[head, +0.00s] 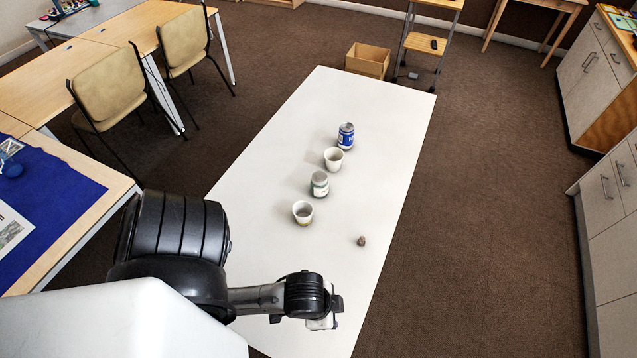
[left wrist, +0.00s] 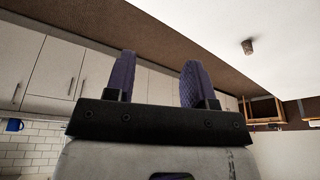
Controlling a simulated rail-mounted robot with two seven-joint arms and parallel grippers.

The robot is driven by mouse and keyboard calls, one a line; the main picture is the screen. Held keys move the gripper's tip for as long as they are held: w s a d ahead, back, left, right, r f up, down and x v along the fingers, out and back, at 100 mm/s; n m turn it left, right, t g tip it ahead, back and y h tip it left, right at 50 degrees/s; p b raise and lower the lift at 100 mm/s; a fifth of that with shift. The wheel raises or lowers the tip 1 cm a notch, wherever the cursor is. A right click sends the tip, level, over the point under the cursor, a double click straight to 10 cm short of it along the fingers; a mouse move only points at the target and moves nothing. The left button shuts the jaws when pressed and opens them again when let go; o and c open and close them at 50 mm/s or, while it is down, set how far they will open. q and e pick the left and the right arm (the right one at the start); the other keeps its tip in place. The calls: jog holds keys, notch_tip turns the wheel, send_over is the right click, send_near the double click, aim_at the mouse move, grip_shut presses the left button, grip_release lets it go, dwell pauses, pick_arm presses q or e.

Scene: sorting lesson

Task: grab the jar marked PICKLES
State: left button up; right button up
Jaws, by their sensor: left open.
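A jar with a grey lid and a pale and green label (head: 320,184) stands upright on the white table (head: 335,100). A blue jar with a white label band (head: 346,136) stands farther back. The lettering on both is too small to read, so I cannot tell which is marked PICKLES. My left gripper (head: 334,308) is low over the near end of the table, well nearer than both jars. In the left wrist view its two purple fingers (left wrist: 157,75) are apart with nothing between them. Neither jar shows there. My right gripper is not in view.
A white cup (head: 333,158) stands between the jars, and another cup (head: 302,212) stands nearer, left of the grey-lidded jar. A small brown lump (head: 361,241) lies toward the right edge; it also shows in the left wrist view (left wrist: 249,47). The table's far end is clear.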

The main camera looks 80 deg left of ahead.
pick_arm(q)
jog(key=o, duration=0.9)
